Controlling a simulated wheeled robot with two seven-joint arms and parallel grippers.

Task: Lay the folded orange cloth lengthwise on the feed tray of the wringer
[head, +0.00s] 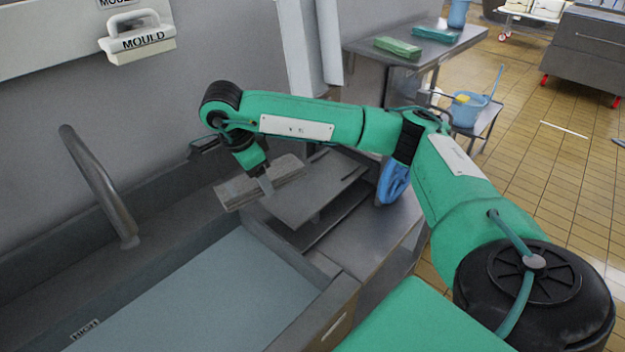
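No orange cloth shows in the head view. A grey-brown, flat, folded-looking piece (236,192) lies at or just above the left end of the grey plate of the wringer (312,196); I cannot tell whether it is a cloth. The wringer's blue handwheel (394,181) stands at the plate's right, partly behind my arm. My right gripper (266,185) points down at the middle of the grey-brown piece. Its fingers are small and dark, and I cannot see whether they grip it. My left gripper is not in view.
A sink with grey-blue water (215,295) and a curved tap (98,185) is at lower left. A side table (450,42) with green blocks (398,47) and a blue bucket (468,108) stand behind. Tiled floor is open at right.

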